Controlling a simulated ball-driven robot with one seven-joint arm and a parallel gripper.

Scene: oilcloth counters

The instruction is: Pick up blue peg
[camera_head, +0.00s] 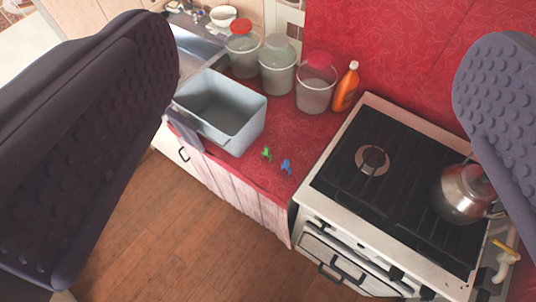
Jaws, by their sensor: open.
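A small blue peg (286,166) lies on the red patterned counter (238,175), near its front edge and left of the stove. A small green peg (267,153) lies just to its left. My gripper (325,130) is open, with its two dark studded fingers wide apart at the left and right of the view. It is empty, and both pegs show between the fingers, well beyond them. The blue peg is in plain view, but it is too small to make out its exact shape.
A grey-blue tub (250,118) stands left of the pegs. Behind it stand several clear containers (314,95) and an orange bottle (346,88). The stove (340,190) carries a steel kettle (462,195). A sink (193,50) is at the back left. Wooden floor (190,235) lies open in front.

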